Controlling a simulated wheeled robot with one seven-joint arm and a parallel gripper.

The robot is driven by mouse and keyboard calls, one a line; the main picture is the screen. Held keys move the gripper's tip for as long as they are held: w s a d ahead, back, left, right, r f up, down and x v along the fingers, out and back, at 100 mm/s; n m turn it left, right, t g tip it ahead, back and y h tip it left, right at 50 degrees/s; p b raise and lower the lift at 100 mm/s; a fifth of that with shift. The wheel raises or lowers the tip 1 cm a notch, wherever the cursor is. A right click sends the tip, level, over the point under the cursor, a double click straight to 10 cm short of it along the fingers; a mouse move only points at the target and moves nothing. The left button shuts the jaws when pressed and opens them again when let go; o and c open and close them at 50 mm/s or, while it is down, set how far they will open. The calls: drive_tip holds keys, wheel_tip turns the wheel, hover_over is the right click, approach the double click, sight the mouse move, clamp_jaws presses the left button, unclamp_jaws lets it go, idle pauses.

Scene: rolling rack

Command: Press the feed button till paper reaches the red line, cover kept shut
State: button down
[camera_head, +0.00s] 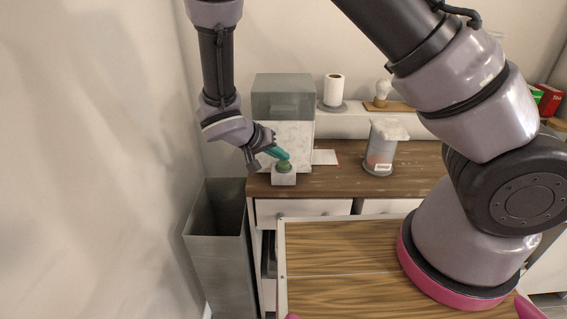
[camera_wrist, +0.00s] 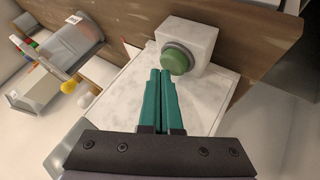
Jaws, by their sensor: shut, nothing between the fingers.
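The printer has a white marbled body (camera_head: 286,136) and a grey see-through cover (camera_head: 283,97), which looks shut in the head view. A green button (camera_head: 284,163) sits on a small white block (camera_head: 284,178) in front of it.
A grey bin (camera_head: 218,250) stands left of the wooden counter. A grey canister (camera_head: 379,152) stands to the right. A paper roll (camera_head: 333,90) and a bulb (camera_head: 382,90) are on the shelf behind. A wood-bottomed tray (camera_head: 340,249) lies in front.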

sight(281, 165)
drive_tip(key=shift+r, duration=0.5)
drive_tip(key=shift+r, duration=2.5)
